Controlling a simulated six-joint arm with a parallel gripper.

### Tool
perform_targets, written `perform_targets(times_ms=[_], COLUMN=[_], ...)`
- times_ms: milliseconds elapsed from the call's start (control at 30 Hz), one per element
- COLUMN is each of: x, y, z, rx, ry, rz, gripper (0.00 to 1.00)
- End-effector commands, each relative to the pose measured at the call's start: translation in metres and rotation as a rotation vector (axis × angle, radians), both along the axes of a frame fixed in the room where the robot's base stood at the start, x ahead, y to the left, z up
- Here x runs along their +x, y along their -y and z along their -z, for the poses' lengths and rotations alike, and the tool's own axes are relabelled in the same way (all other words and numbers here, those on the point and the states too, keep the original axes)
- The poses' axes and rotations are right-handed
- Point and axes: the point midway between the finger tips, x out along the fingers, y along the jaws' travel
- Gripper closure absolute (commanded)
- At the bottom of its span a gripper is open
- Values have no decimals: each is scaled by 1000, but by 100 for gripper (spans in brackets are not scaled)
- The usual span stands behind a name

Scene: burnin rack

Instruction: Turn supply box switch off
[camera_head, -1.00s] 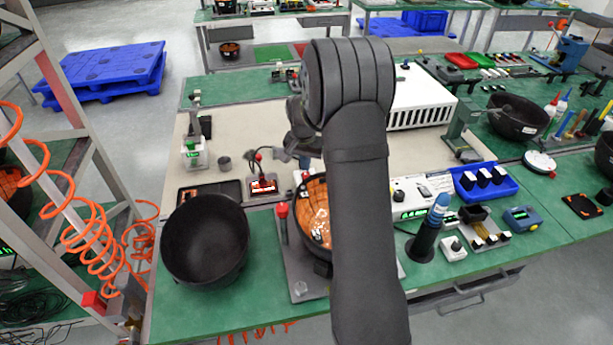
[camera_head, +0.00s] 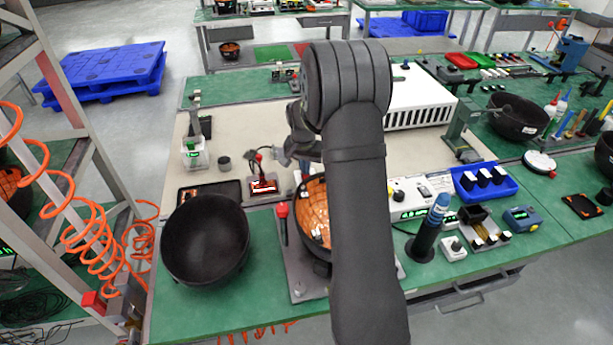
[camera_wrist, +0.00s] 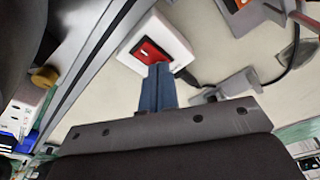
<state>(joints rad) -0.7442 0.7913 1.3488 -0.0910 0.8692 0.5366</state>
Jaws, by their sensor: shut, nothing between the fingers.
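In the wrist view a white box (camera_wrist: 178,36) carries a red rocker switch (camera_wrist: 150,50) in a dark frame. My gripper (camera_wrist: 160,68) has its blue-grey fingers together, with nothing between them. Their tips overlap the near edge of the switch in that picture; I cannot tell whether they touch it. In the head view my arm hides the fingertips and most of the area around the switch. A white supply unit (camera_head: 437,183) with a knob and a lit green display stands right of my arm.
A dark cable and grey bracket (camera_wrist: 232,84) lie right of the fingers. In the head view a black bowl (camera_head: 205,240) stands at the front left, and an orange-filled bowl (camera_head: 312,215) is partly behind my arm. A blue-topped cylinder (camera_head: 427,235) stands at right.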

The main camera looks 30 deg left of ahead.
Motion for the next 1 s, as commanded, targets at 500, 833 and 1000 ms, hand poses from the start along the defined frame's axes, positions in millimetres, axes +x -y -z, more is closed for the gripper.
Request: perform_targets(times_ms=[500,833,1000], x=[0,0,0], y=[0,0,0], z=[-26,-53,-65], rx=[0,1,0], ry=[-1,0,0], rz=[0,0,0], gripper=[100,100,100])
